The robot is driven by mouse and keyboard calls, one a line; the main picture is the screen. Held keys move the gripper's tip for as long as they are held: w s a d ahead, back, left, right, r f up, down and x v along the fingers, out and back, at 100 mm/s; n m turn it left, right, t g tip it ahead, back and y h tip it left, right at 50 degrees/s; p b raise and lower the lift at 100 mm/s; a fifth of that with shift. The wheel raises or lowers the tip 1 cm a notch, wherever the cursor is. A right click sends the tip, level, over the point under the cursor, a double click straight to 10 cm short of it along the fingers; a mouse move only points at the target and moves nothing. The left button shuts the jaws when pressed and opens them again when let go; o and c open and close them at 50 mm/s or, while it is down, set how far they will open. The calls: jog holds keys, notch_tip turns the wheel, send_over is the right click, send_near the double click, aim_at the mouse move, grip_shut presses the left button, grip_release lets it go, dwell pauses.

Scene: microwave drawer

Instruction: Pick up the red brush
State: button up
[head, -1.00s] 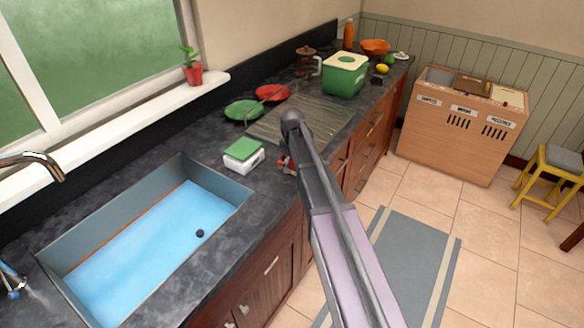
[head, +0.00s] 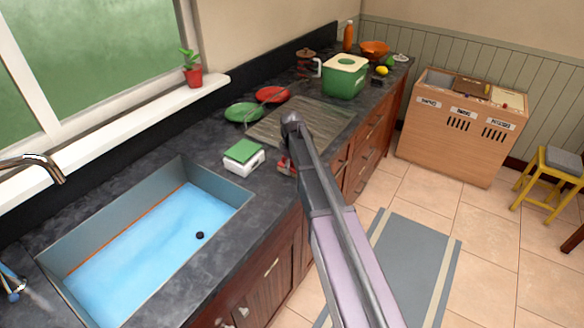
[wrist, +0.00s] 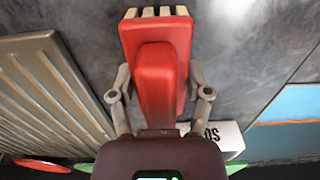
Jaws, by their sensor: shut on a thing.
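The red brush (wrist: 160,70) is in the middle of the wrist view, with its handle toward the camera and pale bristles at its far end. My gripper (wrist: 159,82) has a finger on each side of the brush and is shut on it. In the head view a small red part of the brush (head: 286,167) shows beside my arm at the counter's front. My arm hides the rest of it and most of my gripper there. I cannot tell whether the brush touches the counter.
A white box with a green sponge (head: 243,155) stands close left of the brush. The sink (head: 150,225) is further left. A ribbed drainboard (head: 300,122), green plate (head: 244,112) and red plate (head: 272,94) lie behind. Dark counter around the brush is clear.

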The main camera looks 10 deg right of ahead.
jog(key=shift+r, duration=0.2)
notch_tip(320, 180, up, 3)
jog(key=p, duration=0.3)
jog(key=s+r+p, duration=0.1)
jog(key=s+p, duration=0.1)
jog(key=s, duration=1.4)
jog(key=shift+r, duration=0.3)
jog(key=shift+a, duration=0.1)
jog(key=o, duration=0.5)
jog(key=c, duration=0.3)
jog(key=shift+c, duration=0.2)
jog(key=shift+s, duration=0.1)
